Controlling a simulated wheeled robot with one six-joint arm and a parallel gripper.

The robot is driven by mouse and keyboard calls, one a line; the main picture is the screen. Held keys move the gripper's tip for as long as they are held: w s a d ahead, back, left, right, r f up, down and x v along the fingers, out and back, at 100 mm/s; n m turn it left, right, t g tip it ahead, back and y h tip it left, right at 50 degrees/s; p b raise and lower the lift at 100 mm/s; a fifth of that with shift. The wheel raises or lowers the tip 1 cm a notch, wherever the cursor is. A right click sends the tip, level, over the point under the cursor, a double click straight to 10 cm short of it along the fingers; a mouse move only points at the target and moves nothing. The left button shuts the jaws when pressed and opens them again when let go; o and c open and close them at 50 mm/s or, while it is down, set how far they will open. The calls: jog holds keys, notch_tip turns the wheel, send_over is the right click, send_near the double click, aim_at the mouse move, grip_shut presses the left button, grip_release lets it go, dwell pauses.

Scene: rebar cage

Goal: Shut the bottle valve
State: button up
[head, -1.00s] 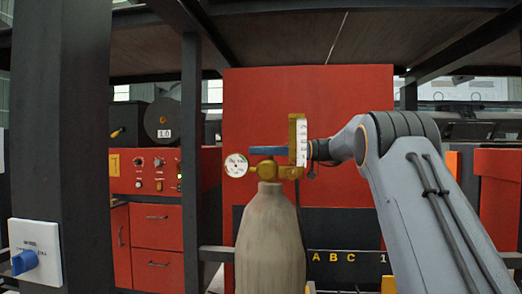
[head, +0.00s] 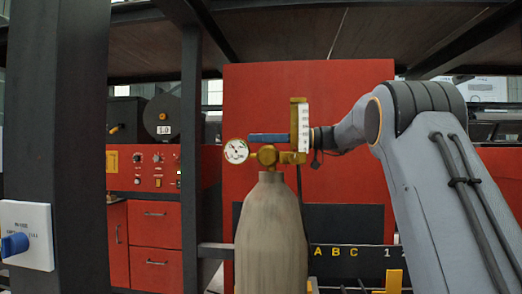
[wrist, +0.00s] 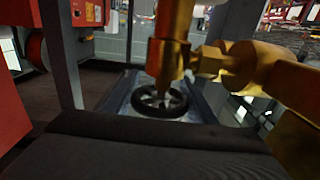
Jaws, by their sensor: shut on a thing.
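The bottle (head: 270,240) is a tan-grey cylinder standing upright in the middle of the head view. A brass regulator (head: 291,157) sits on its top, with a round white gauge (head: 236,151) on the left and an upright flowmeter (head: 304,125) on the right. The valve's black handwheel (wrist: 158,102) shows in the wrist view behind a brass upright; in the head view it is hidden. My gripper (head: 268,139), reaching in from the right, has blue fingers just above the regulator. In the wrist view its fingers lie on either side of the handwheel, shut on it.
A dark steel post (head: 55,120) with a blue-knobbed switch plate (head: 28,236) stands at the left. A red panel (head: 345,85) rises close behind the bottle. Red drawers (head: 150,245) and a control box are further back. Dark beams cross overhead.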

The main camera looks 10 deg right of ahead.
jog(key=shift+w+d+m+t+h+b, duration=0.15)
jog(key=shift+m+t+h+b, duration=0.25)
jog(key=shift+m+t+b, duration=0.95)
jog(key=shift+n+g+b, duration=0.35)
jog(key=shift+n+b, duration=0.05)
jog(key=shift+n, duration=0.25)
jog(key=o, duration=1.1)
jog(key=shift+c, duration=0.2)
jog(key=b+v, duration=0.2)
jog(key=v, duration=0.5)
jog(key=shift+d+b, duration=0.35)
jog(key=shift+b, duration=0.05)
